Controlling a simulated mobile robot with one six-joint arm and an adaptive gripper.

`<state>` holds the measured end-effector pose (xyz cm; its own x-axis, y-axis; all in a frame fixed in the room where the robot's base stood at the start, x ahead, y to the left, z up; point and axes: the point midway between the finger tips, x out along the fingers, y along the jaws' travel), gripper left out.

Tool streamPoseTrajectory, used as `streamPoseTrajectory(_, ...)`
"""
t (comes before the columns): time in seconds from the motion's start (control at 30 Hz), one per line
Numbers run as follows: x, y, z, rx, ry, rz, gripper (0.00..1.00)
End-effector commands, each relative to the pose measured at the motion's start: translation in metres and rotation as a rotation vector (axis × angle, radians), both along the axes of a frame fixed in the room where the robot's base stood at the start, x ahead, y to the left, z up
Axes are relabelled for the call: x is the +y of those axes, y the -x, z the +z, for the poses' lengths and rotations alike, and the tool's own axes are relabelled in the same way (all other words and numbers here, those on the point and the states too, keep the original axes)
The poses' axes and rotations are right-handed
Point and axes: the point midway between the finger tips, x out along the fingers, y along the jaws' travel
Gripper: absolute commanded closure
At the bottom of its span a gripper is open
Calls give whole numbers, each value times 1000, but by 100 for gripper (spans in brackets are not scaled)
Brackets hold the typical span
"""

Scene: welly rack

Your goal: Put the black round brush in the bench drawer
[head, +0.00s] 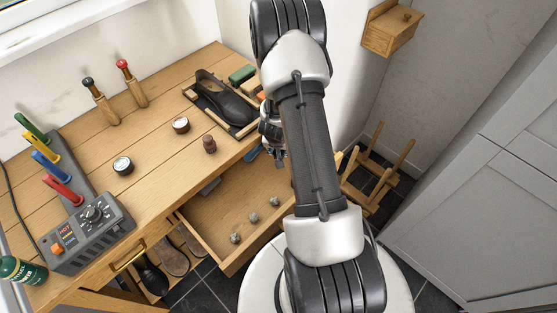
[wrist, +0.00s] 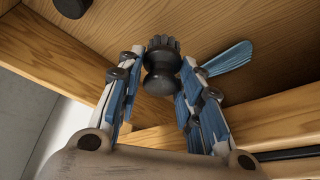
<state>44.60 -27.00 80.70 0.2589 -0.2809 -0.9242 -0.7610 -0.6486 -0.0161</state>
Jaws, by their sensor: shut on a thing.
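The black round brush (wrist: 161,68) is between the two blue-padded fingers of my gripper (wrist: 160,60), bristle end toward the top of the wrist view. The fingers are shut on it. The bench drawer (head: 194,238) is pulled out, and its wooden inside also shows behind the brush in the wrist view (wrist: 225,25). In the head view my gripper (head: 275,153) is over the drawer's back right corner, at the bench edge, partly behind my arm. The brush cannot be made out there. Its height above the drawer floor is hard to tell.
A wooden rack (head: 372,180) stands right.

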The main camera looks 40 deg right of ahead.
Motion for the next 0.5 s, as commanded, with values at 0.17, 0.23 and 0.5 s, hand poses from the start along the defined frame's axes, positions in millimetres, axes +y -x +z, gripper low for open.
streamPoseTrajectory(0.17, 0, 0, -14, 0, 1, 1, 92)
streamPoseTrajectory(0.23, 0, 0, -26, 1, 1, 2, 92)
streamPoseTrajectory(0.5, 0, -1, -44, -2, 1, 1, 92)
